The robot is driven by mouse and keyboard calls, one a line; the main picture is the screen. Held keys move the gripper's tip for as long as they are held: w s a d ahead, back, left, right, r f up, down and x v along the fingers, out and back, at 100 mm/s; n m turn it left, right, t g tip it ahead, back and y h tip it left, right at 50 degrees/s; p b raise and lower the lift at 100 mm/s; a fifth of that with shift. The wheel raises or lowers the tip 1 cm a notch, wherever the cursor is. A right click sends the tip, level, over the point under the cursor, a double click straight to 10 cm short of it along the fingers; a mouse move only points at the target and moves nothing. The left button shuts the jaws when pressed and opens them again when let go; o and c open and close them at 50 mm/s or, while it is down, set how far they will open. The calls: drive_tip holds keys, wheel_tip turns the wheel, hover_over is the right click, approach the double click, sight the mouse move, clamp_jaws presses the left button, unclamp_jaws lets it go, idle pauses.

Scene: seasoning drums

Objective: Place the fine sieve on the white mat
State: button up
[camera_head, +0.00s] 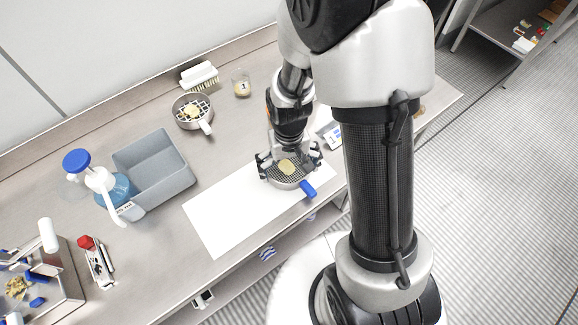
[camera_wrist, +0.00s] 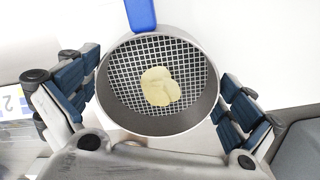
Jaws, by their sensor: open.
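The fine sieve (camera_head: 290,183) is a round metal sieve with a blue handle and a pale yellow clump on its mesh. It sits at the right part of the white mat (camera_head: 225,218), its handle toward the mat's front edge. It also shows in the wrist view (camera_wrist: 205,110), with white surface around it. My gripper (camera_head: 290,165) is open, with one finger on each side of the sieve's rim. In the wrist view, the fingers (camera_wrist: 160,78) stand beside the rim, with a small gap at the right; contact at the left is unclear.
Another sieve (camera_head: 206,127) with a white handle stands behind, near a brush (camera_head: 199,75) and a jar (camera_head: 241,83). A grey bin (camera_head: 165,190) and a blue-capped bottle (camera_head: 118,190) are left of the mat. A numbered card (camera_head: 331,133) is close right of my gripper. The mat's left part is bare.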

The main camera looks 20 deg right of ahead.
wheel_tip(320, 180, up, 12)
drive_tip(key=p, duration=0.4)
wheel_tip(320, 180, up, 10)
drive_tip(key=t, duration=0.2)
hover_over(289, 174)
drive_tip(key=s, duration=0.4)
drive_tip(key=s+r+t, duration=0.2)
drive_tip(key=s+r, duration=0.6)
drive_tip(key=s, duration=0.2)
drive_tip(key=shift+d+r+n+t, duration=0.2)
drive_tip(key=shift+n+t, duration=0.1)
drive_tip(key=shift+n, duration=0.1)
drive_tip(key=shift+c, duration=0.2)
